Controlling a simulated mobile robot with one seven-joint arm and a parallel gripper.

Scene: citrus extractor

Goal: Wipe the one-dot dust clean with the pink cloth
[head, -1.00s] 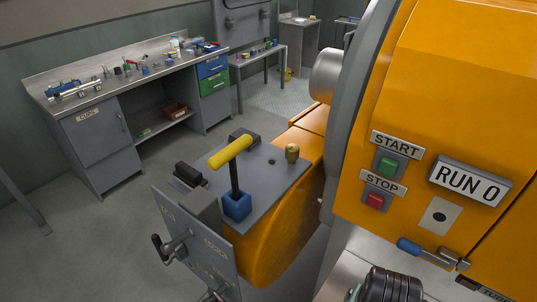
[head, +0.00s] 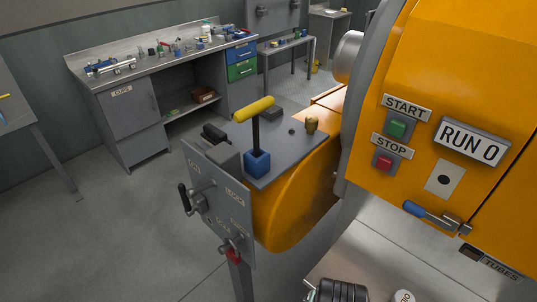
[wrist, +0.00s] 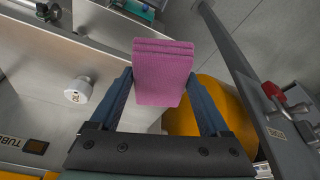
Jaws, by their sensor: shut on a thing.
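The pink cloth (wrist: 162,78) is a folded, layered pad in the wrist view. My gripper (wrist: 165,88) is shut on it, with one blue-grey finger at each side. The cloth hangs clear, with a grey metal surface (wrist: 120,60) and the floor behind it. I cannot make out the one-dot dust in either view. My gripper and the cloth do not show in the head view.
The orange machine (head: 435,110) fills the right, with a green START button (head: 397,129) and a red STOP button (head: 384,162). A yellow-handled lever (head: 255,110) stands left of it, above a grey panel (head: 222,205) with cranks. A workbench (head: 125,110) stands behind. Floor at left is open.

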